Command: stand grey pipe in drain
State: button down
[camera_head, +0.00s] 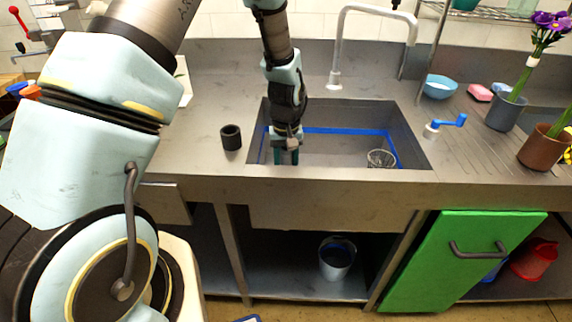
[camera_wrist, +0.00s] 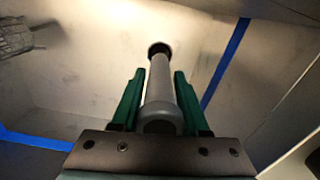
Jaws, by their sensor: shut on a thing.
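The grey pipe (camera_wrist: 160,85) is between the two green fingers of my gripper (camera_wrist: 160,95) in the wrist view. Its near end is a wider collar, and its far end points at the dark round drain (camera_wrist: 158,47) in the sink floor. The far end overlaps the drain's edge in the picture; I cannot tell whether it is inside the hole. In the head view my gripper (camera_head: 286,155) points down into the left part of the sink (camera_head: 335,150). I cannot make out the pipe or drain there.
A wire strainer (camera_head: 381,158) sits at the sink's right side. A blue line runs around the sink walls. A black cup (camera_head: 231,137) stands on the counter left of the sink. The tap (camera_head: 337,50) rises behind.

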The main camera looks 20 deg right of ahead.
jog(key=shift+f+b, duration=0.45)
jog(key=shift+f, duration=0.25)
jog(key=shift+f+b, duration=0.35)
jog(key=shift+f, duration=0.25)
jog(key=shift+c, duration=1.7)
grip_release()
notch_tip(320, 180, up, 11)
jog(key=shift+f+b, duration=0.1)
jog(key=shift+b, duration=0.85)
